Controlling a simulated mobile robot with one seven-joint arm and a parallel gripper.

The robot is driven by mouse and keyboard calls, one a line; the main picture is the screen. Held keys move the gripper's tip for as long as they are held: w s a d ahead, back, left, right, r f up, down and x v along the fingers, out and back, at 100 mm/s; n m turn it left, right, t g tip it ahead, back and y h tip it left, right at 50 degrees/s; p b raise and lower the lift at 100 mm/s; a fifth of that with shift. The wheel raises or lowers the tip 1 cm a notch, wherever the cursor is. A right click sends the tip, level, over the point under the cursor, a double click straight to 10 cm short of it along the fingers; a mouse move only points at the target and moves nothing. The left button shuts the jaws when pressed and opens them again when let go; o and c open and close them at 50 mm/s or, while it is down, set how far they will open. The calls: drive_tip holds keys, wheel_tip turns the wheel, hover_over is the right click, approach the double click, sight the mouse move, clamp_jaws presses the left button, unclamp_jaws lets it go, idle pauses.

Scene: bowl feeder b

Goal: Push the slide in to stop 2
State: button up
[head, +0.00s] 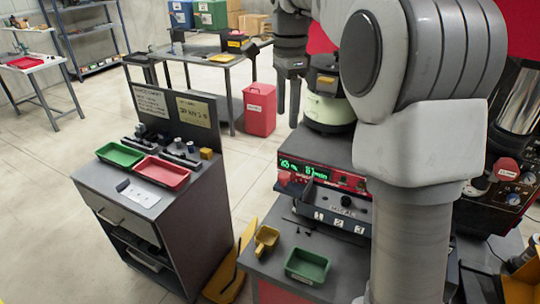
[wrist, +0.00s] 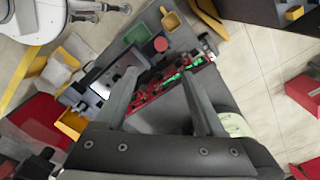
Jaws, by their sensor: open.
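The feeder's red front panel (head: 320,176) carries a lit green display. In front of it is a dark slide unit (head: 343,203) with white plates numbered 1, 2 and 3 along its front edge. I cannot tell which stop the slide is at. In the wrist view my gripper (wrist: 161,76) shows two spread fingers. The red panel (wrist: 178,80) lies beyond and between them, with nothing held.
A green bin (head: 307,266) and a yellow scoop (head: 266,240) sit on the bench before the feeder. A grey cabinet (head: 187,212) with a green tray (head: 120,154) and a red tray (head: 160,173) stands left. My arm covers the feeder's right side.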

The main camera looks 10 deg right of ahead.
sight(284, 174)
wheel_tip(284, 174, down, 18)
drive_tip(key=shift+w+r, duration=0.15)
drive_tip(key=shift+r, duration=0.1)
idle(0.3)
clamp_jaws()
idle(1.4)
